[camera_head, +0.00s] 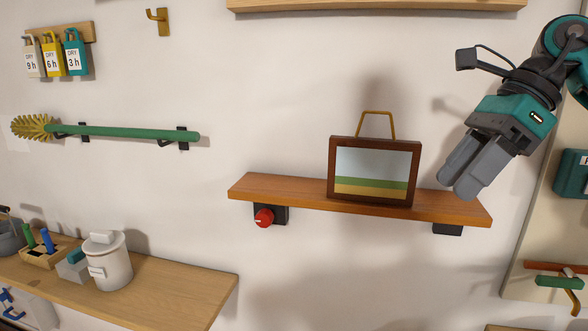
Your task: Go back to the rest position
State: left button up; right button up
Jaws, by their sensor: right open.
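My right gripper (462,184) shows at the upper right, pointing down and to the left. Its grey fingers are empty, just right of a framed picture and above the right end of a wooden wall shelf (275,189). The framed picture (370,170) has a dark brown frame, a landscape and a gold hanger on top. It stands upright on the shelf, apart from the gripper. My left gripper does not show.
A red knob (264,217) sits under the shelf's left side. A lower wooden shelf (170,290) at the left holds a white canister (109,262) and small holders. A green-handled brush (130,132) hangs on the wall. Hanging items stand at the right edge. The wall between is clear.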

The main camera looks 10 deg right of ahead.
jog(key=w+a+f+m+t+y, duration=0.2)
jog(key=a+f+m+y, duration=0.4)
jog(key=a, duration=0.5)
jog(key=w+a+f+m+t+y, duration=0.3)
jog(key=a+f+m+y, duration=0.2)
jog(key=a+m+y, duration=0.4)
jog(key=d+f+m+t+h, duration=0.2)
jog(key=f+m+t+h, duration=0.45)
jog(key=f+m, duration=0.35)
jog(key=d+f+m+t+h, duration=0.2)
jog(key=f+m+t+h, duration=0.45)
jog(key=m, duration=0.55)
jog(key=s+d+f+m+g+h, duration=0.2)
jog(key=s+f+m+g+h, duration=0.1)
jog(key=s+f, duration=0.4)
jog(key=s+d+f+m+g+h, duration=0.1)
jog(key=s+f+m+g+h, duration=0.2)
jog(key=f, duration=1)
jog(key=s+m+g, duration=0.2)
jog(key=s+m, duration=0.2)
jog(key=shift+s+d+h, duration=0.35)
jog(key=shift+s+h, duration=0.05)
jog(key=shift+f, duration=0.1)
